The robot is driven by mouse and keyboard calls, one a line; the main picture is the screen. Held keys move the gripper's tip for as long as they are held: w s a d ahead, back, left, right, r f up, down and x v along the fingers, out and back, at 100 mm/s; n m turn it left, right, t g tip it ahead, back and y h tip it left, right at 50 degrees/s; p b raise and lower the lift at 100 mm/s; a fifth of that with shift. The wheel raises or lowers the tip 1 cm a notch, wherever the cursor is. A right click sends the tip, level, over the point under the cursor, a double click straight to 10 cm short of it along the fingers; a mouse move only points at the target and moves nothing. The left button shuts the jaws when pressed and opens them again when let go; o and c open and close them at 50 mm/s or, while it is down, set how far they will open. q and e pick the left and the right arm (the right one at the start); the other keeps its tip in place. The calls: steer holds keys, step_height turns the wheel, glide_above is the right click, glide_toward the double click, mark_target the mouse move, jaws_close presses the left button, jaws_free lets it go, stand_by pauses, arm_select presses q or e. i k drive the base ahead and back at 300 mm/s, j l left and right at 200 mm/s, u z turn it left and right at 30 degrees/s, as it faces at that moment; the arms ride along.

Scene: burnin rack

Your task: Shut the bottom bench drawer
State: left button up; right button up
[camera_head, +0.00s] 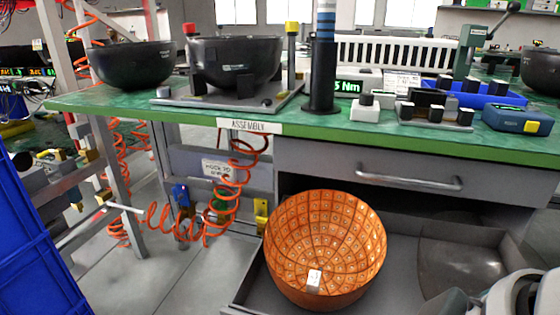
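The bottom bench drawer (400,248) is pulled out under the green-topped bench, so its inside shows. A large orange patterned bowl (325,248) sits in it, tilted toward me, with a small white tag inside. A dark rounded object (462,258) lies in the drawer's right part. The drawer's front is mostly cut off by the lower picture edge.
The upper drawer (400,168) with a grey handle is shut. Orange coiled hoses (235,180) hang left of the drawer. A blue bin (35,250) stands at the left edge. The bench top (190,108) carries black bowls, fixtures and tools. Grey floor is free at lower left.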

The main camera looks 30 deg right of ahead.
mark_target(396, 289)
steer(key=z, duration=1.45)
steer(key=k+l+z, duration=0.2)
steer(key=k+l, duration=0.1)
